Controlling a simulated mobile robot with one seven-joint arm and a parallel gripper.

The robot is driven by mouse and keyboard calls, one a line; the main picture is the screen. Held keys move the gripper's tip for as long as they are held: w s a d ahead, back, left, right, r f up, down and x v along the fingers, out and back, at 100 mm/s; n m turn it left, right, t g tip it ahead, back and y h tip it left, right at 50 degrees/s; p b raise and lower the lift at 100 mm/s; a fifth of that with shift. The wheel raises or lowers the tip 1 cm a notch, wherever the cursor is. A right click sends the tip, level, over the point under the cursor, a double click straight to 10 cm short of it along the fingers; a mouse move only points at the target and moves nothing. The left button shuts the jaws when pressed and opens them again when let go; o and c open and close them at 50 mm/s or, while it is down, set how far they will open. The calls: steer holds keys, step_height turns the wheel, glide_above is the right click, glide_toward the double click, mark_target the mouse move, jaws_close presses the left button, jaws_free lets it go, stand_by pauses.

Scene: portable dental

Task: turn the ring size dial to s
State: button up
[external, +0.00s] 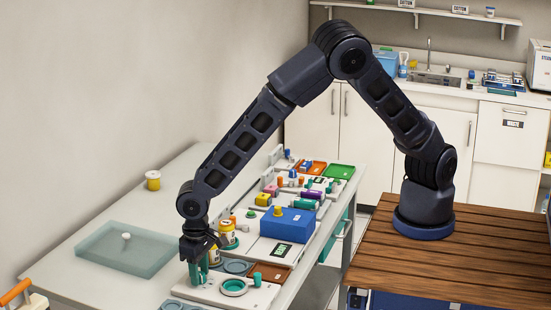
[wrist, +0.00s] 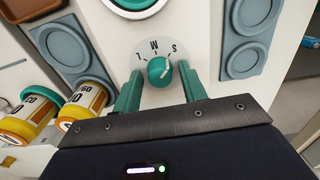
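The ring size dial (wrist: 159,71) is a round teal knob on a white panel, with the letters L, M and S in an arc around its far side. A pale mark shows on the knob's right part, on the side of the S; its exact setting is hard to tell. My gripper (wrist: 159,82) is open, with one teal finger on each side of the knob and a small gap on both sides. In the external view my gripper (external: 198,272) points down at the front of the bench, and the dial is hidden there.
Yellow-banded jars (wrist: 85,102) stand close left of my gripper. Grey-blue recessed plates (wrist: 245,60) flank the dial, and a teal ring (external: 233,287) lies to its right. A blue box (external: 288,225) stands farther back. A translucent tray (external: 127,250) lies left.

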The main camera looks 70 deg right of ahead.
mark_target(200, 273)
steer(key=c, duration=0.8)
steer(key=shift+o, duration=0.2)
steer(key=shift+n, duration=0.5)
steer(key=o, duration=1)
step_height(200, 273, up, 11)
steer(key=shift+f, duration=0.1)
